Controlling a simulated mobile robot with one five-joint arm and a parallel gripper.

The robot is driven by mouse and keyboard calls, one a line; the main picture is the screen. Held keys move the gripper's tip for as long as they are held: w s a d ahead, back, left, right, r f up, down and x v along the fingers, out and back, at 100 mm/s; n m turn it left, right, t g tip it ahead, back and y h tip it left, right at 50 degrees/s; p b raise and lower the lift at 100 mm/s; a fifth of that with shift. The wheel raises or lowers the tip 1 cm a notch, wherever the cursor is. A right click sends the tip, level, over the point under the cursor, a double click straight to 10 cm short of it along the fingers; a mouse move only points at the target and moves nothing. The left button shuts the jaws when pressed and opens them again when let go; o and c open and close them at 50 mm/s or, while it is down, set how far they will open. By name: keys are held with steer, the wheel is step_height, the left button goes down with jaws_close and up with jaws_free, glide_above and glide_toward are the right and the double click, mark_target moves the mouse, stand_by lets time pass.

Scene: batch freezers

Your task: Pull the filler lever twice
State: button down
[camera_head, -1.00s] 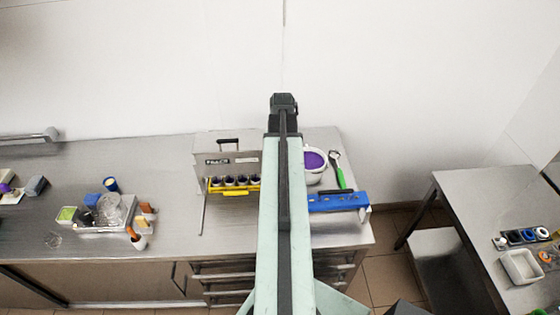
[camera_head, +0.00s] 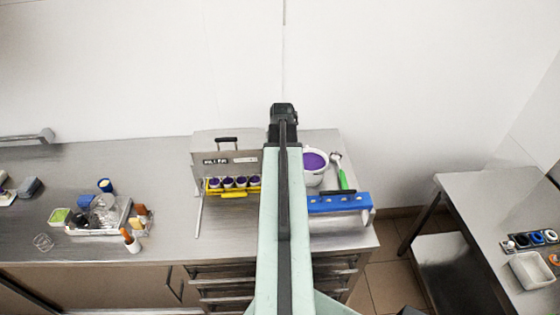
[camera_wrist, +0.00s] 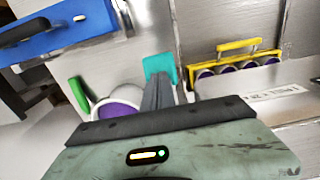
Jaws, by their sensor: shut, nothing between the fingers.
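The filler is a grey metal box (camera_head: 225,163) on the bench, left of my arm in the head view, with a black handle on top. Several cups with purple contents (camera_head: 228,182) stand in its yellow holder (camera_head: 233,193); they also show in the wrist view (camera_wrist: 235,67). A teal piece (camera_wrist: 158,66), possibly the lever's grip, shows just beyond my fingertips in the wrist view. My gripper (camera_wrist: 163,92) is shut and empty, close to it; I cannot tell whether they touch. My arm hides this piece in the head view.
Right of my arm are a white tub of purple mix (camera_head: 314,162), a green-handled tool (camera_head: 342,178) and a blue bar-shaped unit (camera_head: 338,203). A cluttered tray (camera_head: 100,228) stands to the left. A second table (camera_head: 480,200) is at right.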

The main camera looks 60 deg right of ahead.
step_height(320, 180, up, 8)
steer(key=p, duration=0.8)
stand_by(0.8)
step_height(320, 180, up, 5)
steer(key=p, duration=0.5)
